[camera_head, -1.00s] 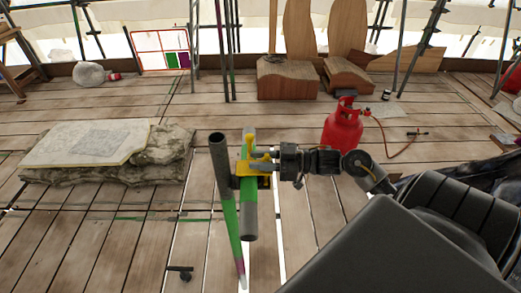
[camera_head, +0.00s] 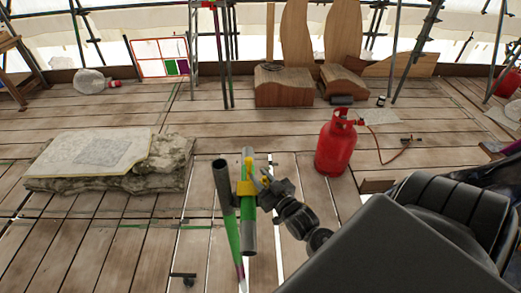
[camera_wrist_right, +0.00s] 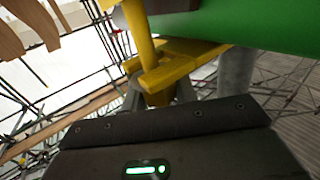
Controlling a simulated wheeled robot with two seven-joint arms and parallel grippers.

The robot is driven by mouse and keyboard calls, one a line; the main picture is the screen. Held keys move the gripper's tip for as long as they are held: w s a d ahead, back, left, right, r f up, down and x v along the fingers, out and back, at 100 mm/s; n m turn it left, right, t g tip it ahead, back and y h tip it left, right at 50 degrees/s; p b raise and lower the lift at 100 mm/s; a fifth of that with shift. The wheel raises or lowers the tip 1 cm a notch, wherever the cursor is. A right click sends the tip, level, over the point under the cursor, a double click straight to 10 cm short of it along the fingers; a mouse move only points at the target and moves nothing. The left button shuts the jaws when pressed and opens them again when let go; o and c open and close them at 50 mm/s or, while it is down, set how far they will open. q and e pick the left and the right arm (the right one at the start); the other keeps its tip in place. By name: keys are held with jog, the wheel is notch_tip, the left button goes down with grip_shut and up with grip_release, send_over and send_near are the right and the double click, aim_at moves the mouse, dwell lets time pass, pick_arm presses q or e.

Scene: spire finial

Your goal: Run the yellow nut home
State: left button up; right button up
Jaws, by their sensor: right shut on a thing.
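The yellow nut (camera_wrist_right: 160,80) sits on a yellow coupler (camera_wrist_right: 200,62), below a yellow bolt (camera_wrist_right: 140,30) in the right wrist view. In the head view the coupler (camera_head: 245,187) joins two upright tubes, a green and grey tube (camera_head: 248,225) and a darker-topped tube (camera_head: 221,180) beside it. The bolt's rounded end (camera_head: 248,162) stands up there. My right gripper (camera_head: 266,183) reaches the coupler from the lower right; its fingers (camera_wrist_right: 158,95) are shut on the nut, partly hiding it. My left gripper is in neither view.
A red gas cylinder (camera_head: 335,145) with a hose stands on the plank floor right of the tubes. A stone slab (camera_head: 105,158) lies at left. Wooden blocks (camera_head: 284,88) stand at the back. Scaffold poles (camera_head: 227,50) rise behind.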

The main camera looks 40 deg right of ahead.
jog(key=shift+d+m+g+h+p, duration=0.1)
jog(key=shift+m+g+h+p, duration=0.2)
jog(key=shift+m+h, duration=1)
jog(key=shift+h, duration=0.6)
jog(key=o, duration=1)
jog(key=shift+c, duration=0.2)
jog(key=shift+s, duration=0.1)
jog(key=shift+s+f, duration=0.15)
jog(key=shift+s, duration=0.1)
jog(key=b+v, duration=0.4)
jog(key=v, duration=0.6)
jog(key=shift+r, duration=0.25)
jog(key=shift+s, duration=0.1)
